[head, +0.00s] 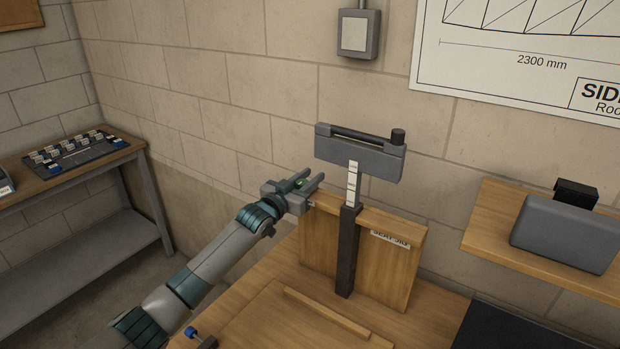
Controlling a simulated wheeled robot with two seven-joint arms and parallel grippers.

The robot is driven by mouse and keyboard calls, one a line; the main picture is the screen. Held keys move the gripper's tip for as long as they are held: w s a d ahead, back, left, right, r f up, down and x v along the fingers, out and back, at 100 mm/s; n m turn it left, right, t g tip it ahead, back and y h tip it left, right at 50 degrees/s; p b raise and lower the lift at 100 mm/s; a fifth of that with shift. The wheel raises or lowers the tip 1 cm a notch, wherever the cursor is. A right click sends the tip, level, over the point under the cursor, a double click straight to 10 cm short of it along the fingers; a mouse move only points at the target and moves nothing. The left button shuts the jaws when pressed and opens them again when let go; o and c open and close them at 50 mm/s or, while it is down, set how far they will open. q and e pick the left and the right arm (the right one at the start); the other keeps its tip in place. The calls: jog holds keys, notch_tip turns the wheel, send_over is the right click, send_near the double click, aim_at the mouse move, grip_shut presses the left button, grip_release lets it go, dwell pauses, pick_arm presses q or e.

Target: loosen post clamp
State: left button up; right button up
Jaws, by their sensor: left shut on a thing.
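A dark square post (347,250) stands upright in front of a wooden board with a label (409,262). A pale scale strip (352,181) runs up the narrower grey bar above it, and a wide grey head (360,154) sits on top. My left gripper (311,181) is at the board's upper left corner, left of the post. Its jaws are shut on a small part, seemingly of the post clamp, which the fingers mostly hide. I cannot make out the clamp's shape or how tight it is. My right gripper is not in view.
A wooden bench (250,325) with a low wooden strip (325,312) lies in front. A blue-knobbed fitting (192,333) is near its front left. A wooden shelf (483,233) carries a grey pad (565,235) at right. A side table (95,172) stands far left.

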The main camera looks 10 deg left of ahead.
pick_arm(q)
jog(key=o, duration=1)
jog(key=shift+d+r, duration=0.15)
jog(key=shift+r, duration=0.05)
jog(key=shift+o, duration=0.2)
jog(key=shift+f, duration=0.1)
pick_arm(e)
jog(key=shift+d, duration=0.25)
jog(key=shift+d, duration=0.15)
pick_arm(q)
jog(key=b+v, duration=0.5)
jog(key=v, duration=1.2)
jog(key=shift+s, duration=0.2)
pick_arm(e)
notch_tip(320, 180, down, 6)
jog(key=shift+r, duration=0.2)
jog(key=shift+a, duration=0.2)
